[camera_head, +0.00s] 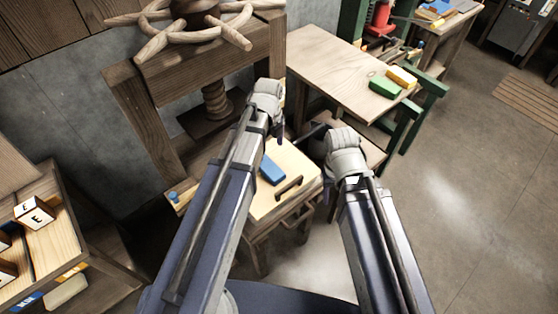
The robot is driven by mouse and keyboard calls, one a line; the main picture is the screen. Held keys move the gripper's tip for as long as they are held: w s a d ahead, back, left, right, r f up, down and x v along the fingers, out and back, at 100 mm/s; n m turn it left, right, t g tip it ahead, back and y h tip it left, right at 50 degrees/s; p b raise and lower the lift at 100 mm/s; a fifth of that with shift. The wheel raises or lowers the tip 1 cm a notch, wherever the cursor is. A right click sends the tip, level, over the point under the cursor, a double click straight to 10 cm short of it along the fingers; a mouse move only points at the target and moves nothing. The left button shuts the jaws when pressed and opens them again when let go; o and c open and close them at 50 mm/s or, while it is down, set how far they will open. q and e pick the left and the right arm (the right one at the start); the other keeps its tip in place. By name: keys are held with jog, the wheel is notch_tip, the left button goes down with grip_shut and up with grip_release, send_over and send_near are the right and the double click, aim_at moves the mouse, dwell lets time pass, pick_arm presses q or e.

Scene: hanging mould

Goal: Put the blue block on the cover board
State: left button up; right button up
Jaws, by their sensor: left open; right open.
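The blue block (272,172) lies on a pale wooden board (262,203) with a dark curved handle, which looks like the cover board. The board rests on a small wooden stand in the centre, between my two arms. My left gripper (279,132) is open and empty, just beyond and above the block; its arm hides the board's left side. My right gripper (314,132) is open, pointing left near the board's far right corner, apart from the block. Its fingers are small and dark here.
A wooden screw press (205,65) stands behind the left arm. A table (335,70) at the back right holds a green block (385,88) and a yellow block (402,77). A shelf with lettered cubes (34,212) is at the left. The floor at right is clear.

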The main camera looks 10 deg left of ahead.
pick_arm(q)
jog(key=s+d+n, duration=0.5)
jog(key=s+n, duration=0.2)
jog(key=n, duration=0.3)
jog(key=s+d+n+y, duration=0.1)
jog(key=s+d+n, duration=0.3)
jog(key=n, duration=0.6)
jog(key=s, duration=0.2)
jog(key=shift+s+d+n, duration=0.35)
jog(key=shift+d+n, duration=0.05)
